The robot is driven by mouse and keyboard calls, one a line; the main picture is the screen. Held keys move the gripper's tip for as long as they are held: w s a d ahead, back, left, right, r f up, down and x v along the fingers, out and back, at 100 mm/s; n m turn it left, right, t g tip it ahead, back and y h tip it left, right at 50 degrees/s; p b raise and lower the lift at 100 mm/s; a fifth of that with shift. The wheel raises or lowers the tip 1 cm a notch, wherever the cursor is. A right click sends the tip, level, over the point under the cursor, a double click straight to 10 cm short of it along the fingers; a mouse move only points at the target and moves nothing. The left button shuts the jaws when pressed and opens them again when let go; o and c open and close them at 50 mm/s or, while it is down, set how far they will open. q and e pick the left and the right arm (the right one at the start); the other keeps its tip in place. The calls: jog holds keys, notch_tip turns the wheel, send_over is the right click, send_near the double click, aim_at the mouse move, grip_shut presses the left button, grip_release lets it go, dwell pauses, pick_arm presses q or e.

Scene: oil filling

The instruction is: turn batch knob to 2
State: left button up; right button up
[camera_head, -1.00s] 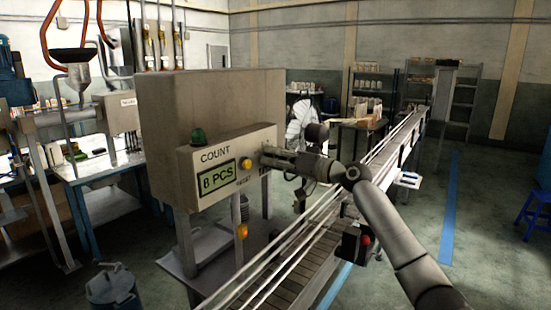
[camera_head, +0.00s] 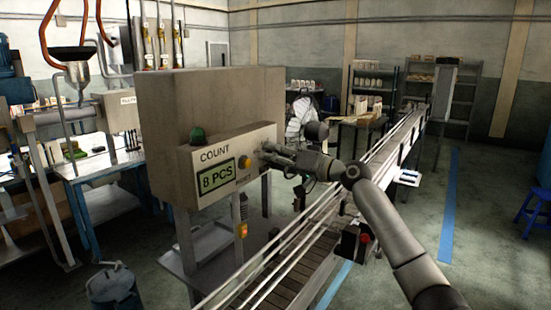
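The control box (camera_head: 222,183) stands at the centre left with a "COUNT" label and a green display (camera_head: 216,183) reading "8 PCS". My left gripper is out of view.
A conveyor (camera_head: 330,222) runs from the front to the back right, beside the box. A red button box (camera_head: 356,242) is on its near side. A blue stool (camera_head: 535,210) stands at the far right.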

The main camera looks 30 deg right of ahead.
jog(key=v, duration=1.2)
jog(key=shift+f, duration=0.1)
dwell(0.6)
